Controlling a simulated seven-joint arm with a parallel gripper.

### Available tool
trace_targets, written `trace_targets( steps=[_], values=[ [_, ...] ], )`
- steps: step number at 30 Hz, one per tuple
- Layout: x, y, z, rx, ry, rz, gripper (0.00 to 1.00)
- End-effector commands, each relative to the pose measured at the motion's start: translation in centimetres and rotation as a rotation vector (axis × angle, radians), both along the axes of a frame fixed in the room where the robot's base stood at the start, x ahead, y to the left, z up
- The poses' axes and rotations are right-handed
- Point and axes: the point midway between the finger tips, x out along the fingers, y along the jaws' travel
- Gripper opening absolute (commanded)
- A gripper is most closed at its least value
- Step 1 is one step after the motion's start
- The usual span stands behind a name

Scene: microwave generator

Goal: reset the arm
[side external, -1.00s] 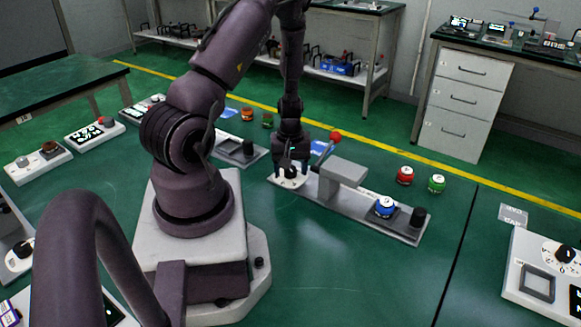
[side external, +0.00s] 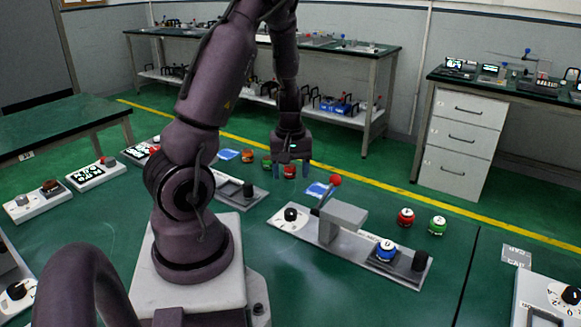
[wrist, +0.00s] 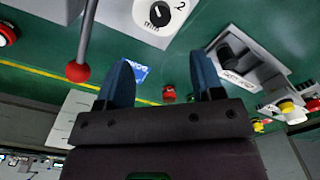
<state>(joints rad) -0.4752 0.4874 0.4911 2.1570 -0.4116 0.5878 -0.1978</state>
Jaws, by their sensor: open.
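My gripper (side external: 291,170) is open and empty, raised above the green table in the side view. In the wrist view its two blue fingers (wrist: 162,85) stand apart with nothing between them. Just in front of it in the side view is the microwave generator panel (side external: 285,227), a light grey base with a round dial (side external: 291,214), a lever with a red ball (side external: 335,180), a grey block and a blue button (side external: 386,250). The dial also shows in the wrist view (wrist: 158,12), near the top edge, clear of the fingers.
A red button (side external: 405,217) and a green button (side external: 437,225) stand right of the panel. Another grey device (side external: 238,189) and several small coloured items lie behind and left. A white console (side external: 545,300) sits at the right. The space around the raised gripper looks clear.

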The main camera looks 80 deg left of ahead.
Motion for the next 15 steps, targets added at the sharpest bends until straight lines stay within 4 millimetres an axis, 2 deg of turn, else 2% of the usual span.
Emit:
trace_targets(
  steps=[4, 15],
  values=[
    [0.00, -0.01, 0.79, 0.000, 0.000, -0.001, 0.61],
    [-0.01, 0.01, 0.81, 0.000, 0.000, 0.000, 0.61]
  ],
)
